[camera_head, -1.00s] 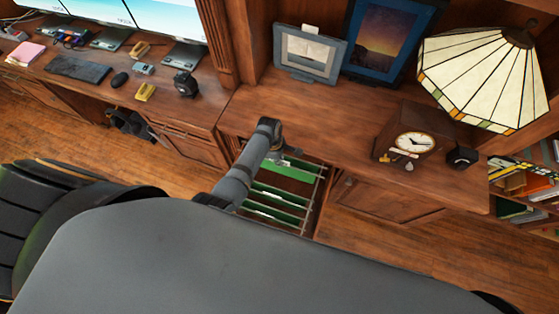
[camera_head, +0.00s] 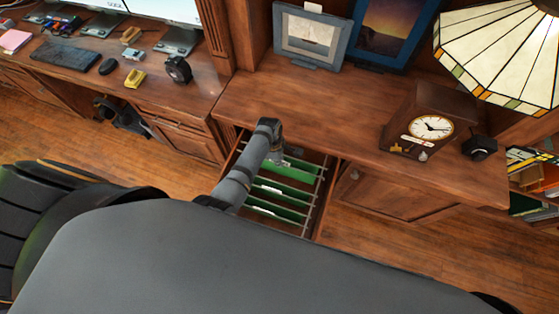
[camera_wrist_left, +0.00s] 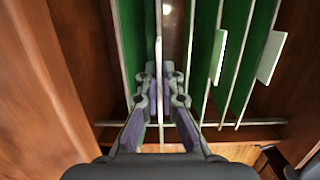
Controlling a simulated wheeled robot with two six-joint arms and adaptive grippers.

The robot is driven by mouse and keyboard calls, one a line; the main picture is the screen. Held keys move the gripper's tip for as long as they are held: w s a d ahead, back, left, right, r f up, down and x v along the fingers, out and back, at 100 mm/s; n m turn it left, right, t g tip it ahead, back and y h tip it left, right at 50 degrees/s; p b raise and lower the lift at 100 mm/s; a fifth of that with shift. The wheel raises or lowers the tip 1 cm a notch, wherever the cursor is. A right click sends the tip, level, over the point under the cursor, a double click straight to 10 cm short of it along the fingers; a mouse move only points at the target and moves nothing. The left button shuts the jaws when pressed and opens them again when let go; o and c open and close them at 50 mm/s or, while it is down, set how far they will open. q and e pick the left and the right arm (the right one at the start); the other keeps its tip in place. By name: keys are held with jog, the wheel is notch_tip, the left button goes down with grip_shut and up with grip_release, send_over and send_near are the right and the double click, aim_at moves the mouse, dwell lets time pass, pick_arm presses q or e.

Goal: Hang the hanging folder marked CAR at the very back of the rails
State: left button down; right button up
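Several green hanging folders (camera_head: 275,190) hang across the rails (camera_head: 318,190) of an open drawer in the head view. In the left wrist view, green folders (camera_wrist_left: 235,55) hang to the right of my gripper, two with pale tabs whose writing I cannot read. My left gripper (camera_wrist_left: 159,72) points down into the drawer, its fingertips close together on either side of the thin pale top edge of one hanging folder (camera_wrist_left: 159,110). It seems shut on that edge. In the head view my left gripper (camera_head: 281,157) is at the drawer's far end, partly hidden by its arm. I cannot read CAR anywhere. My right gripper is not in view.
The wooden desktop (camera_head: 310,115) lies just behind the drawer, with a clock (camera_head: 430,127) and picture frames (camera_head: 308,37) on it. A lamp (camera_head: 500,50) stands at the right. A black chair (camera_head: 60,215) is at the left. The drawer wall (camera_wrist_left: 75,70) is close to the gripper.

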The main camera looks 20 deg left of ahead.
aim_at(279, 169)
pick_arm(q)
notch_tip(279, 169, down, 8)
jog(key=b, duration=0.5)
dwell(0.4)
jog(key=c, duration=1.4)
grip_release()
jog(key=shift+c, duration=0.2)
jog(key=shift+r, duration=0.1)
jog(key=r, duration=0.4)
jog(key=a+r, duration=0.1)
jog(key=r, duration=0.6)
jog(key=shift+a+r, duration=0.35)
jog(key=shift+a, duration=0.05)
